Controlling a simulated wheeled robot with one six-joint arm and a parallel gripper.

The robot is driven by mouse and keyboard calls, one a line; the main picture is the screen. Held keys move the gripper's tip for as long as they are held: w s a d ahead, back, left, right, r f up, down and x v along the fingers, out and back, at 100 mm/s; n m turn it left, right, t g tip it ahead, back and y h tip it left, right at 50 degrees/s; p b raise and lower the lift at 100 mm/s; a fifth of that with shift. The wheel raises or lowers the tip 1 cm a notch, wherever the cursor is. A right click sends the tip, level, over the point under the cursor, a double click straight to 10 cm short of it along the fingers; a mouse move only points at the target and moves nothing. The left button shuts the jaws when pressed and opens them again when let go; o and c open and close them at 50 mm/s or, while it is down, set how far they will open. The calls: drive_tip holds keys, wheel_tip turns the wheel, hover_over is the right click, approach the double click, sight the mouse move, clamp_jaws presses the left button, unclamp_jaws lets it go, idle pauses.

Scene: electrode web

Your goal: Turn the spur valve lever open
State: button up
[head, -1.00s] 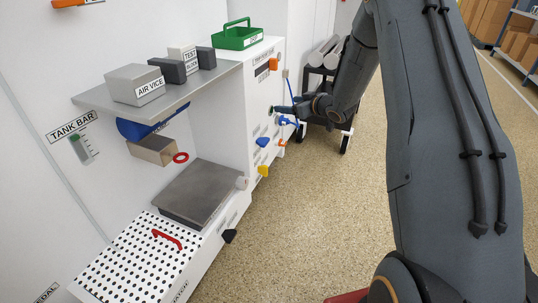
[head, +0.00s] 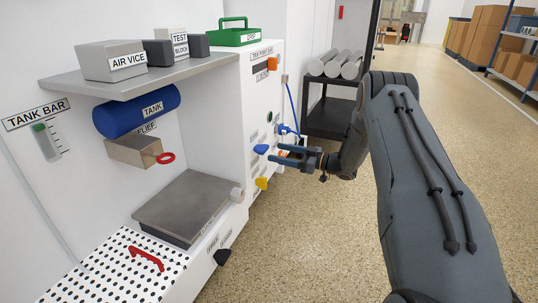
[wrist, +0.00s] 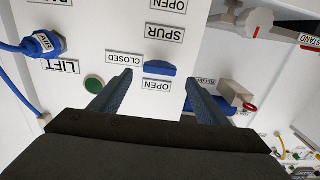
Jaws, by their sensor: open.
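The blue lever (wrist: 161,70) is a small wedge-shaped handle on the white panel. A CLOSED label (wrist: 124,59) is to its left in the wrist view and an OPEN label (wrist: 157,84) just below it. The SPUR label (wrist: 165,33) is above it in that view. In the head view the blue lever (head: 261,149) sits on the panel face, just left of my fingertips. My gripper (wrist: 158,78) is open and empty, its fingers apart on either side of the lever. It also shows in the head view (head: 275,152). I cannot tell the remaining gap to the lever.
A yellow lever (head: 262,183) and a black one (head: 222,257) sit lower on the panel. A green button (wrist: 94,84) and a blue hose plug (wrist: 42,43) are left of my fingers in the wrist view. Open floor (head: 310,240) lies to the right.

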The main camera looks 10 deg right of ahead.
sight(266, 149)
drive_tip(key=shift+b+x, duration=0.9)
drive_tip(key=shift+x, duration=1.65)
drive_tip(key=c, duration=1)
drive_tip(key=shift+c, duration=0.2)
